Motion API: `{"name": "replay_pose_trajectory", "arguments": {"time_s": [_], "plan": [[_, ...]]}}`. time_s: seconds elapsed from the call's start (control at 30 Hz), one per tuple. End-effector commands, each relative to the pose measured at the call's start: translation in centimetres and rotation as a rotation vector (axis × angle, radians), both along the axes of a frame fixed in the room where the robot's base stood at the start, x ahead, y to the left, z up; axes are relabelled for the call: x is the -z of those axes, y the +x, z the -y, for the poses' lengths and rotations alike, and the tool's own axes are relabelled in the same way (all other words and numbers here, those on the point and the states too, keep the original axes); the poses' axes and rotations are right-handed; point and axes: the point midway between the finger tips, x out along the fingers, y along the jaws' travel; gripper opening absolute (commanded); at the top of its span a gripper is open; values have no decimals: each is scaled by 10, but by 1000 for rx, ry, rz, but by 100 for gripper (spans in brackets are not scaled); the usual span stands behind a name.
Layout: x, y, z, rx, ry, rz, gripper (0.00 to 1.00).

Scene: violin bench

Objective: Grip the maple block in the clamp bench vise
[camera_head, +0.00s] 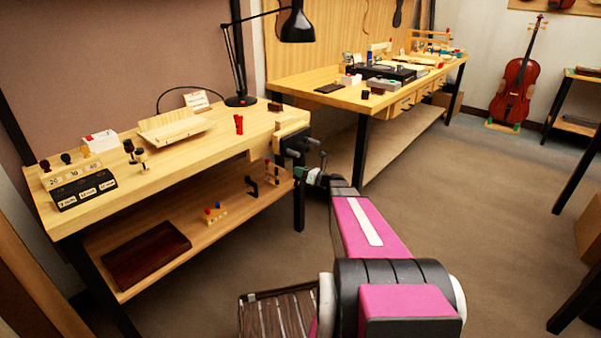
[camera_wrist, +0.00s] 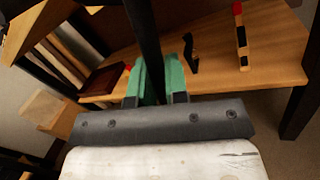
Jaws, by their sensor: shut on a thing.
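The bench vise (camera_head: 291,143) is at the right end of the near workbench (camera_head: 215,140), with pale wooden jaws and dark metal parts. Its dark handle (camera_head: 323,160) hangs at the front. My gripper (camera_head: 313,176) is at this handle. In the wrist view its green fingertips (camera_wrist: 158,82) are shut around a dark bar (camera_wrist: 149,45), which looks like the vise handle. I cannot pick out the maple block for sure; pale wood shows at the vise jaws, but I cannot tell a block from the jaws.
A pale wooden piece (camera_head: 176,130), a white box (camera_head: 101,141), a black labelled box (camera_head: 83,189) and a lamp (camera_head: 240,99) stand on the near bench. Its lower shelf (camera_head: 240,221) holds a dark board (camera_head: 146,255). A second bench (camera_head: 320,80) stands behind. Open floor lies right.

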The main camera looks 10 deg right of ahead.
Motion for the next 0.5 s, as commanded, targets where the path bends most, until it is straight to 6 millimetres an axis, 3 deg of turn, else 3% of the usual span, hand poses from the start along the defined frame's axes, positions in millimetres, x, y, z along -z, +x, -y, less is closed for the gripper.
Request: {"name": "replay_pose_trajectory", "arguments": {"time_s": [0.5], "plan": [[-27, -28, -34, -1, 377, -278, 0]]}}
